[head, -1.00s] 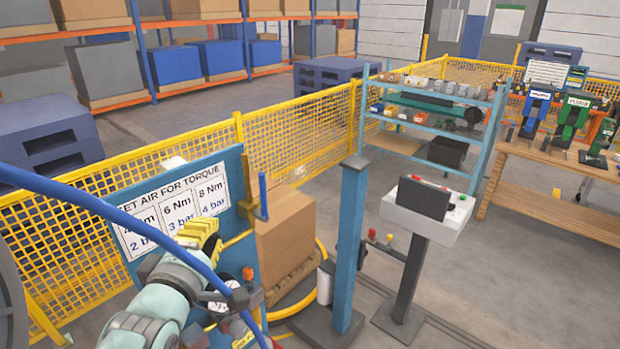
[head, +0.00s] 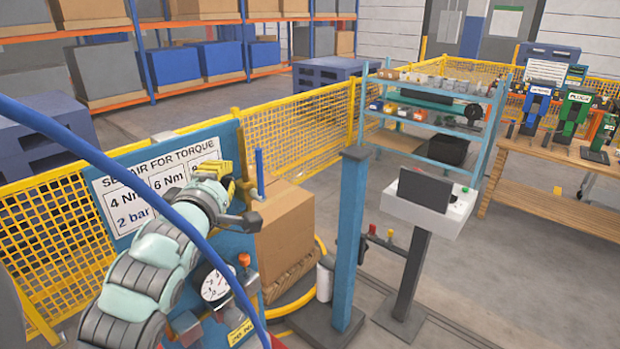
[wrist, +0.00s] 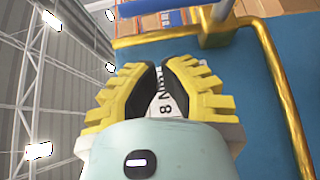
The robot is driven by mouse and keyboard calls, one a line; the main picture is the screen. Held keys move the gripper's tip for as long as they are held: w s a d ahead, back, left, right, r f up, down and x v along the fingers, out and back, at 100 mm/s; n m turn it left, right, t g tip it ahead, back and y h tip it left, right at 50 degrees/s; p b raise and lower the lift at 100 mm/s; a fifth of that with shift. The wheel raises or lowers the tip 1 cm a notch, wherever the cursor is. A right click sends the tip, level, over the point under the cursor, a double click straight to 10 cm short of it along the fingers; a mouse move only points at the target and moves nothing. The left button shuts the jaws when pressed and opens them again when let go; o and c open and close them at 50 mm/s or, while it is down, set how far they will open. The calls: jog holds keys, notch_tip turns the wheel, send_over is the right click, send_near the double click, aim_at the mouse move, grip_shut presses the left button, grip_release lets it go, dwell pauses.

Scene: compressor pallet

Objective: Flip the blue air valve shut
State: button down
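The blue air valve's handle (head: 260,172) stands upright at the right edge of the blue panel (head: 108,236), on a yellow pipe. In the wrist view the blue handle (wrist: 150,6) crosses the top, beside a brass-yellow fitting (wrist: 216,27). My gripper (head: 229,168) is just left of the handle in the head view, in front of the torque sign (head: 125,197). In the wrist view my gripper (wrist: 160,66) has its yellow fingers apart with nothing between them; part of the sign shows through the gap. The handle lies beyond the fingertips, apart from them. My arm hides part of the panel.
A pressure gauge (head: 215,285) and an orange-red knob (head: 244,260) sit low on the panel, close to my arm. A cardboard box (head: 286,235) stands right behind the handle. A blue post (head: 350,235) and a control stand (head: 430,205) are further right.

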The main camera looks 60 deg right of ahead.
jog(key=shift+s+d+p, duration=0.2)
jog(key=shift+d+p, duration=0.3)
jog(key=shift+d, duration=0.25)
jog(key=shift+s+d+p, duration=0.2)
jog(key=shift+d+p, duration=0.25)
jog(key=shift+d, duration=0.25)
jog(key=shift+s+d+p, duration=0.2)
jog(key=shift+d+p, duration=0.3)
jog(key=shift+d, duration=0.25)
jog(key=shift+w+d+f+b, duration=0.1)
jog(key=shift+f+b, duration=0.15)
jog(key=shift+b, duration=0.85)
jog(key=shift+b, duration=0.35)
jog(key=shift+r, duration=0.2)
jog(key=shift+b, duration=0.45)
